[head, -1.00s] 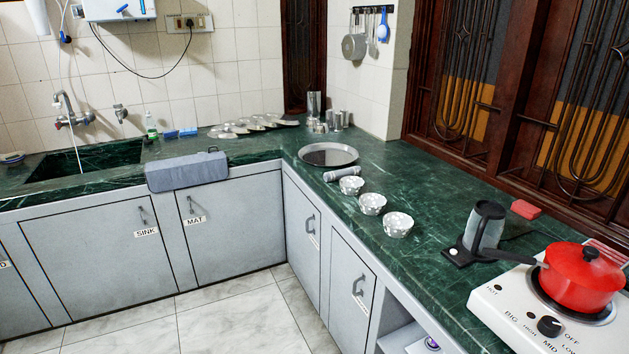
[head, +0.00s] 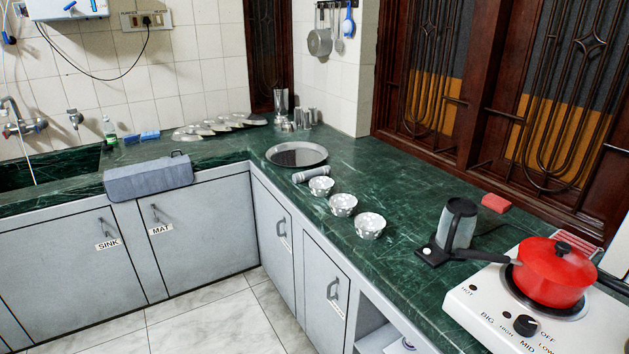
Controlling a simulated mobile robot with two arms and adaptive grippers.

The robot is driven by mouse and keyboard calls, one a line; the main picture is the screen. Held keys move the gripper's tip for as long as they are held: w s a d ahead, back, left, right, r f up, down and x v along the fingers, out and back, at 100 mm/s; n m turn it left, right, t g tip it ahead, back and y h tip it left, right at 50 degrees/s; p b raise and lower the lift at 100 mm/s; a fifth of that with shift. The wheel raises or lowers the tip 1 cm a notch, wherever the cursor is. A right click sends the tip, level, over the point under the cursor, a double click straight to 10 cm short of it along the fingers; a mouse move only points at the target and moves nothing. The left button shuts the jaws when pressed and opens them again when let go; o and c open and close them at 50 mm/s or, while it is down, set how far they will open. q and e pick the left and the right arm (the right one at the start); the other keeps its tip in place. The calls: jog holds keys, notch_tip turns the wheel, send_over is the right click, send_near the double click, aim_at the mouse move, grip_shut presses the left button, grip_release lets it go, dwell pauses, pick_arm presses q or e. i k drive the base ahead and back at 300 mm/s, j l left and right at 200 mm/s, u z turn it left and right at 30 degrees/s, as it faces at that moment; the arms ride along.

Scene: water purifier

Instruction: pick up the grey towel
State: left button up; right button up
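The grey towel (head: 150,181) hangs folded over the front edge of the green counter, above the cabinet door labelled MAT, to the right of the sink. A small dark loop or handle-like shape shows at its top right end. Neither of my grippers is in the head view. Nothing covers the towel.
The dark green counter (head: 380,190) runs in an L shape. On it are a round metal tray (head: 297,155), several spotted bowls (head: 343,205), a grey kettle-like jug (head: 459,224) and a stove with a red pot (head: 553,272). The tiled floor (head: 210,325) in front is clear.

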aim_at(325, 170)
jog(key=i+j+z, duration=0.2)
jog(key=i+j, duration=0.35)
jog(key=i+j+z, duration=0.2)
jog(key=i+j, duration=0.4)
jog(key=i+j+z, duration=0.2)
jog(key=i+j, duration=0.4)
jog(key=j, duration=0.15)
